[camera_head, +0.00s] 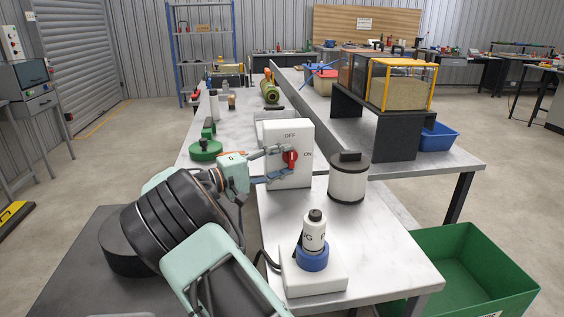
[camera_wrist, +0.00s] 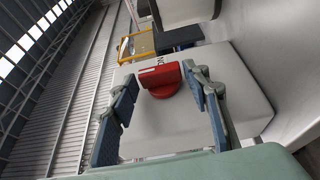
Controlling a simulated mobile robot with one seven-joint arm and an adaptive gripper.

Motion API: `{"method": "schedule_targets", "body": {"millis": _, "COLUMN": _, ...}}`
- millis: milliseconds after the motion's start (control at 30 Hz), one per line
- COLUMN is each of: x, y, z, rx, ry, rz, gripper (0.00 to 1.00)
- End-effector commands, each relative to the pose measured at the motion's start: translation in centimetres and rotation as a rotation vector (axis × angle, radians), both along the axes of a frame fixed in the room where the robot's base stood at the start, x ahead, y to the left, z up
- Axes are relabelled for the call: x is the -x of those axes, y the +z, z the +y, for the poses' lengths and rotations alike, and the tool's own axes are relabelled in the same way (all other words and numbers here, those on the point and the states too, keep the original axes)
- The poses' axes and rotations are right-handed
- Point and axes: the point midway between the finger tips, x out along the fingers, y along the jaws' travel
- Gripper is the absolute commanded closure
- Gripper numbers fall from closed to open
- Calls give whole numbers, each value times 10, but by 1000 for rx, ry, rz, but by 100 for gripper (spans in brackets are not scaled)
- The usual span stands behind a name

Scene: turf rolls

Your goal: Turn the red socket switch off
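The red socket switch (camera_head: 291,157) is a round red knob with a raised bar. It is on the front of a white box (camera_head: 299,134) standing on the metal bench. The box reads OFF above the knob and ON at its right. I cannot tell which label the knob points to. My gripper (camera_head: 278,163) reaches the box from the left. In the wrist view the knob (camera_wrist: 162,82) sits between my two spread fingers (camera_wrist: 161,80), one on each side. The right fingertip is very close to the knob; I cannot tell whether it touches. Nothing is held.
A white cylinder with black ends (camera_head: 349,181) stands right of the box. A white bottle in a blue collar (camera_head: 313,240) stands on a white base in front. A green round object (camera_head: 206,149) lies at the left. A green bin (camera_head: 470,265) stands right of the bench.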

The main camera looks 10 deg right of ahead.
Motion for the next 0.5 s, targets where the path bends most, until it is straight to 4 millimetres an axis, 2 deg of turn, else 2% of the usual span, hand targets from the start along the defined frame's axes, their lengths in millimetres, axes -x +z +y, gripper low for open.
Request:
{"method": "schedule_targets", "body": {"millis": 67, "x": 0, "y": 0, "z": 0, "rx": -1, "ry": 1, "rz": 0, "gripper": 45}}
{"method": "schedule_targets", "body": {"millis": 367, "x": 0, "y": -1, "z": 2, "rx": -2, "ry": 3, "rz": 0, "gripper": 45}}
{"method": "schedule_targets", "body": {"millis": 500, "x": 5, "y": -1, "z": 16, "rx": -4, "ry": 5, "rz": -1, "gripper": 45}}
